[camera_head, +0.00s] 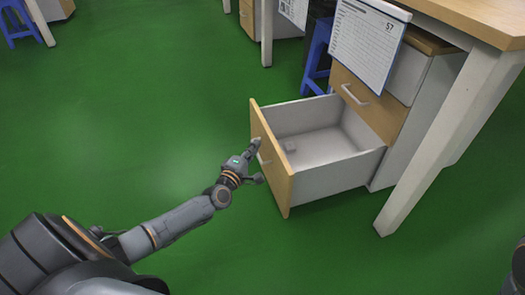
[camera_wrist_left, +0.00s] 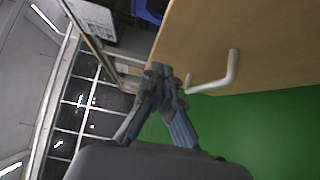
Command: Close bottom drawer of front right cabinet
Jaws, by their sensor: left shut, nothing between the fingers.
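The bottom drawer (camera_head: 322,180) of the front right cabinet (camera_head: 418,112) is pulled far out, with its wooden front facing left. My left gripper (camera_head: 254,148) is shut and empty at the drawer's wooden front (camera_head: 280,178), beside the handle. In the left wrist view the shut fingers (camera_wrist_left: 160,75) are close to the wooden front (camera_wrist_left: 240,50) and its white handle (camera_wrist_left: 218,78). I cannot tell whether they touch it. A dark part at the right edge of the head view may be my right arm; its gripper does not show.
A table with a pale leg (camera_head: 440,140) stands to the right of the open drawer. A printed sheet (camera_head: 366,42) hangs in front of the cabinet's upper part. A blue stool (camera_head: 318,55) is behind. The green floor (camera_head: 150,120) to the left is clear.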

